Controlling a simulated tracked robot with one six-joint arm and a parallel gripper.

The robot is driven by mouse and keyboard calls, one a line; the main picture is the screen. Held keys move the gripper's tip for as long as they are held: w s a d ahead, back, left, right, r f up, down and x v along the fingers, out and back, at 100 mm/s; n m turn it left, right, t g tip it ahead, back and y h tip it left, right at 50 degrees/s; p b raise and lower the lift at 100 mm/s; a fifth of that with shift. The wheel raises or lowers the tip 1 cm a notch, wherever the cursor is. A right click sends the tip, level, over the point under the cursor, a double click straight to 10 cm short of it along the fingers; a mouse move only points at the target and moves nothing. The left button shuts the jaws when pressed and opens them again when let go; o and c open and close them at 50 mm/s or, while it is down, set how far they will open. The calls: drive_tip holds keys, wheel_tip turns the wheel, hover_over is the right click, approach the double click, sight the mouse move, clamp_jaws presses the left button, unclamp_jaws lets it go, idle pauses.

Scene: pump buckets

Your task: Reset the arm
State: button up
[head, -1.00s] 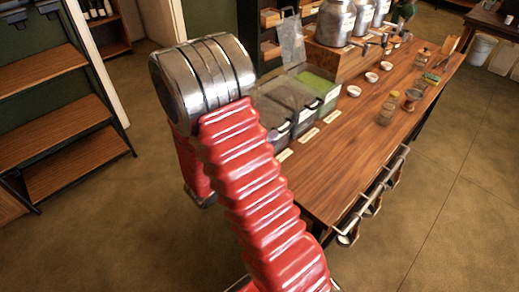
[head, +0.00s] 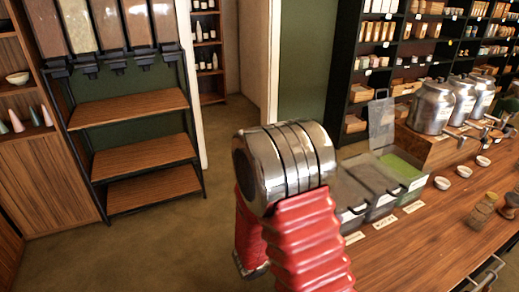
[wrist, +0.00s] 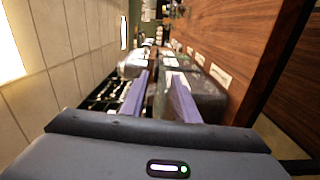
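My gripper (wrist: 160,88) shows in the wrist view with its two purple fingers apart. Nothing shows between the fingertips. In the head view my red arm (head: 308,235) with its silver joint (head: 285,162) rises from the bottom, bent at the joint. The lower part behind it goes down out of clear sight, and the gripper fingers cannot be made out there. The wrist view is turned sideways, with clear bins and the wooden counter beyond the fingers.
A wooden counter (head: 400,262) on the right bears lidded bins (head: 366,185), small white bowls (head: 442,183) and metal urns (head: 431,108). A shelf rack with dispensers (head: 132,108) stands left. Stocked shelves (head: 400,50) line the back. Open floor (head: 165,245) lies between rack and arm.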

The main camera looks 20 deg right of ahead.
drive_tip(key=s+a+f+n+g+y, duration=0.1)
drive_tip(key=s+a+f+g+y, duration=0.15)
drive_tip(key=s+a+y, duration=0.35)
drive_tip(key=s+a+f+g+y, duration=0.2)
drive_tip(key=s+g+y, duration=0.2)
drive_tip(key=s, duration=0.3)
drive_tip(key=w+a+r+t+y, duration=0.1)
drive_tip(key=a+r+t+y, duration=0.3)
drive_tip(key=a+r+y, duration=0.45)
drive_tip(key=a+r+m+t, duration=0.2)
drive_tip(key=a+r+t, duration=0.2)
drive_tip(key=r, duration=0.5)
drive_tip(key=shift+s+a+r+t+h, duration=0.15)
drive_tip(key=shift+a+r+t+h, duration=0.15)
drive_tip(key=shift+t, duration=0.45)
